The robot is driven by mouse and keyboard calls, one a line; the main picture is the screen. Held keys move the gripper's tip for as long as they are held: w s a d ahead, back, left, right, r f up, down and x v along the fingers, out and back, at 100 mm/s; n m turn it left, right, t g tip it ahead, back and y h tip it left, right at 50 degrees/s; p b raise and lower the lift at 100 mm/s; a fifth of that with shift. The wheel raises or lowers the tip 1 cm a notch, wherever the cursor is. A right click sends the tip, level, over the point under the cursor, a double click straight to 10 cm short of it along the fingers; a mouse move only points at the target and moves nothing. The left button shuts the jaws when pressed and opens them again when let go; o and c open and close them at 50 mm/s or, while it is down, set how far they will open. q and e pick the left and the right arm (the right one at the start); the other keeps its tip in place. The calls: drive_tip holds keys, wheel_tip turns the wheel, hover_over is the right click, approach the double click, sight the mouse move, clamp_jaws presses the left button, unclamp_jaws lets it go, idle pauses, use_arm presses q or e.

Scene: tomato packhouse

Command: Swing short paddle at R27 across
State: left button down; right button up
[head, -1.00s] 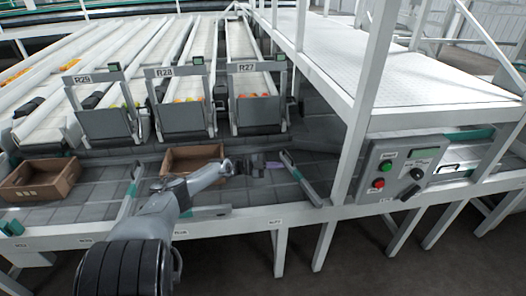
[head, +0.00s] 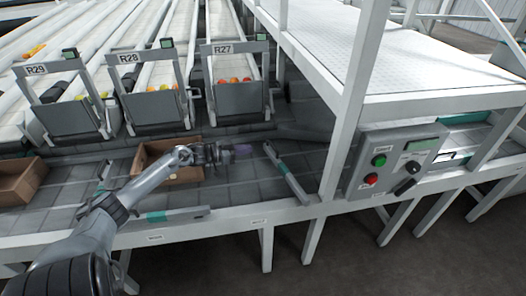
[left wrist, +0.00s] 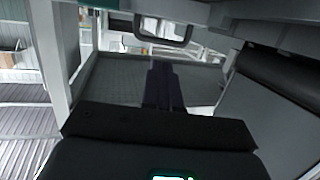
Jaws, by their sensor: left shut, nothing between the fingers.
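The grey paddle (head: 287,174) with a teal band lies slantwise on the dark roller belt in front of lane R27 (head: 239,98) in the head view. Its far end points up and left, and its near end reaches the front rail. My left gripper (head: 242,149) is shut and empty, just left of the paddle's far end, with a gap showing between them in the picture. In the left wrist view its dark fingers (left wrist: 160,86) are together, with nothing between them. I cannot make out the paddle there. My right gripper is not in view.
A brown carton (head: 170,174) stands on the belt behind my left wrist, another (head: 18,184) at far left. A second teal-banded paddle (head: 160,215) lies along the front rail. A white post (head: 346,110) and the control box (head: 398,160) stand right of the R27 paddle.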

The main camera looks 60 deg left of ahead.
use_arm(q)
drive_tip(key=b+x, duration=0.5)
drive_tip(key=x, duration=0.3)
drive_tip(key=shift+w+b, duration=0.35)
drive_tip(key=shift+w, duration=0.05)
